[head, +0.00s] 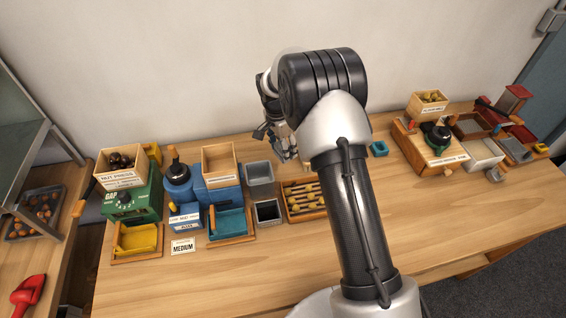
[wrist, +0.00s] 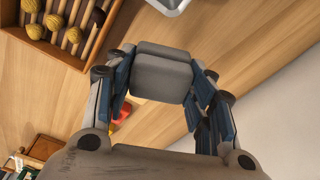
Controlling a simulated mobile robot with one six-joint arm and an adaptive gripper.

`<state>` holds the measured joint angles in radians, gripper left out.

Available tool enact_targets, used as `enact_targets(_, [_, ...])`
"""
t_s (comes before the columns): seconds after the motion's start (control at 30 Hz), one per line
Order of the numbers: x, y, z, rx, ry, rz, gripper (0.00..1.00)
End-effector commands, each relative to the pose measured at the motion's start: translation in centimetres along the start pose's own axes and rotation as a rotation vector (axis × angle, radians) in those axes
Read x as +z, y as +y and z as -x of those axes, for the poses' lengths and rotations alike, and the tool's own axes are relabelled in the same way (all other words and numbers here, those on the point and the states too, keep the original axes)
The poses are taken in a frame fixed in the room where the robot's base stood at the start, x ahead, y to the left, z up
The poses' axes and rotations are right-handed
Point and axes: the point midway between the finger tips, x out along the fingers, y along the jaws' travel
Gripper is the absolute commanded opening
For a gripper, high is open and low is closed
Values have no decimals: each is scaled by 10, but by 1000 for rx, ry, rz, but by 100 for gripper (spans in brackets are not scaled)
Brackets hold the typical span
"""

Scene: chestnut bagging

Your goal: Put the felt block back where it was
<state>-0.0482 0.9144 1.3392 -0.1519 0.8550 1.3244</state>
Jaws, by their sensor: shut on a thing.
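My gripper (wrist: 165,90) is shut on a grey, rounded block, which I take to be the felt block (wrist: 160,80). Its blue-padded fingers stand on both sides of the block in the wrist view. Wooden tabletop shows behind the block; the height above it is hard to judge. In the head view my gripper (head: 278,140) is at the back of the table near the wall, partly behind my arm, and the block cannot be made out clearly there.
A wooden slatted tray (head: 291,212) with yellowish balls stands close by, also in the wrist view (wrist: 88,52). Grey bins (head: 259,174), a blue machine (head: 179,183) and a green machine (head: 128,204) stand left. A small teal box (head: 379,149) stands right. The front right table is clear.

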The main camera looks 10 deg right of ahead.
Motion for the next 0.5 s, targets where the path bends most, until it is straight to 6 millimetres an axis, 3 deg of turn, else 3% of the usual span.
enact_targets(0.1, [2, 0, -18, 0, 0, 0, 19])
enact_targets(0.33, [4, 0, -34, -1, 0, 1, 19])
enact_targets(0.5, [7, 0, -61, -1, 0, 1, 19])
